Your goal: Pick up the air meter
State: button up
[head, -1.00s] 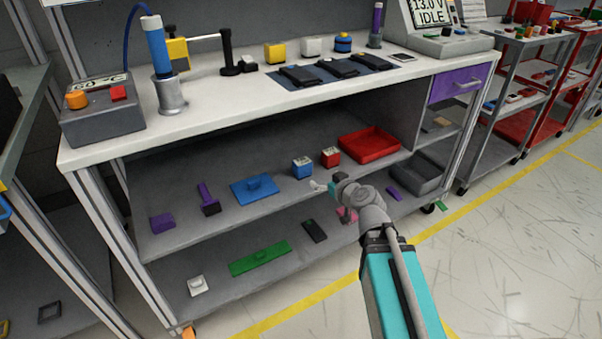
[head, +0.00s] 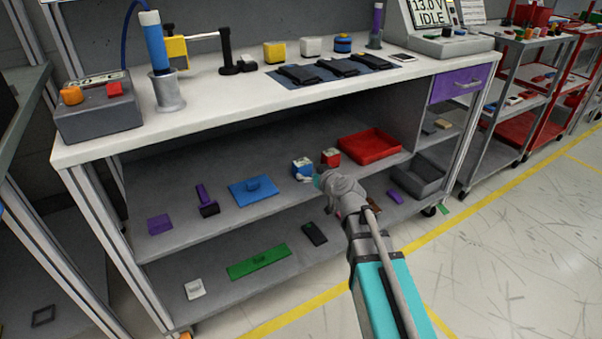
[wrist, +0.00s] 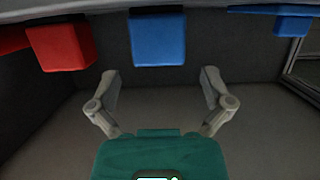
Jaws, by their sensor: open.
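No label names the air meter, so I cannot tell for certain which thing it is. A small blue box with a white top (head: 302,169) stands on the middle shelf. A similar red box (head: 331,157) stands to its right. My gripper (head: 309,179) is at the front of the blue box in the head view. In the wrist view, which looks upside down, my gripper (wrist: 160,75) is open and empty. The blue box (wrist: 158,40) lies ahead between the fingertips, apart from them. The red box (wrist: 60,47) is at the left there.
A blue plate with a knob (head: 252,191) lies left of the boxes. A red tray (head: 369,146) is to the right. The white worktop (head: 220,88) overhangs the shelf. A green plate (head: 259,263) and a dark device (head: 314,233) lie on the lower shelf.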

aim_at(305, 170)
jog(key=shift+w+a+f, duration=0.1)
jog(key=shift+w+a, duration=0.1)
jog(key=shift+w, duration=0.05)
jog(key=shift+f+b+x, duration=0.15)
jog(key=shift+b+x, duration=0.4)
jog(key=shift+x, duration=0.75)
jog(key=shift+f+b+x, duration=0.1)
jog(key=shift+b+x, duration=0.4)
jog(key=shift+x, duration=0.8)
jog(key=shift+d, duration=0.1)
jog(key=c, duration=1.1)
